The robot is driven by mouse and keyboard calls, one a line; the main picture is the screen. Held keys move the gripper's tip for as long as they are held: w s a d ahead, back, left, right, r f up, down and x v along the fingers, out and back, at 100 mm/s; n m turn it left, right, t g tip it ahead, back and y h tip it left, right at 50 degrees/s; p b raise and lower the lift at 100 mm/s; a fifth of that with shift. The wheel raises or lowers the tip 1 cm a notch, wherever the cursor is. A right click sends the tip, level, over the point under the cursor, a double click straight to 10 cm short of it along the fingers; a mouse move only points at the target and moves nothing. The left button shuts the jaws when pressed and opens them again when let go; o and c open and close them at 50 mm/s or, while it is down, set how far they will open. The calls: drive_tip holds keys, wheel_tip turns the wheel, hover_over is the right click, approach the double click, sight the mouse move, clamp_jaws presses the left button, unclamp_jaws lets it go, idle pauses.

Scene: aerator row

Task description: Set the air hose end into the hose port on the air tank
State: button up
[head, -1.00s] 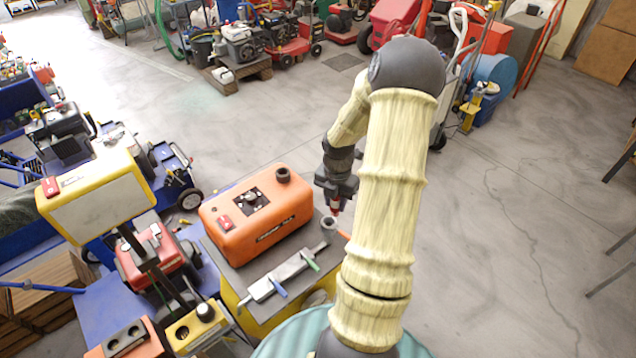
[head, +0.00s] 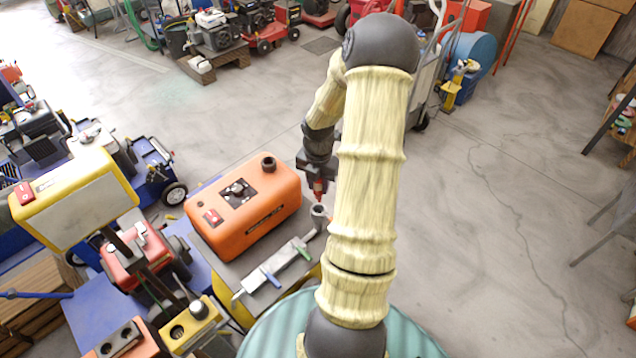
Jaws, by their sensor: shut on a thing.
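The orange air tank (head: 228,236) lies on a grey-topped stand left of my arm. A black round fitting with an opening (head: 269,163) stands up at its far right end; it looks like the hose port. My gripper (head: 319,191) is to the right of the tank, pointing down, shut on a small red piece that seems to be the air hose end (head: 319,186). It is apart from the tank. A grey ring-shaped piece (head: 319,211) sits just below the red tip; I cannot tell whether they touch. My arm hides part of this area.
A grey bar with blue and green handles (head: 277,270) lies along the stand's front edge. A yellow-framed panel (head: 75,195) and red machines (head: 131,255) stand at the left. Open concrete floor (head: 480,240) lies to the right.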

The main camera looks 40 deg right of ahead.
sight(318, 193)
drive_tip(key=shift+f+b, duration=2.1)
drive_tip(key=shift+p, duration=0.75)
drive_tip(key=shift+f+b, duration=1.15)
drive_tip(key=shift+f, duration=1)
drive_tip(key=o, duration=1.1)
wheel_tip(318, 193, up, 17)
drive_tip(key=shift+r+b, duration=0.2)
drive_tip(key=shift+b, duration=0.45)
drive_tip(key=shift+a, duration=0.1)
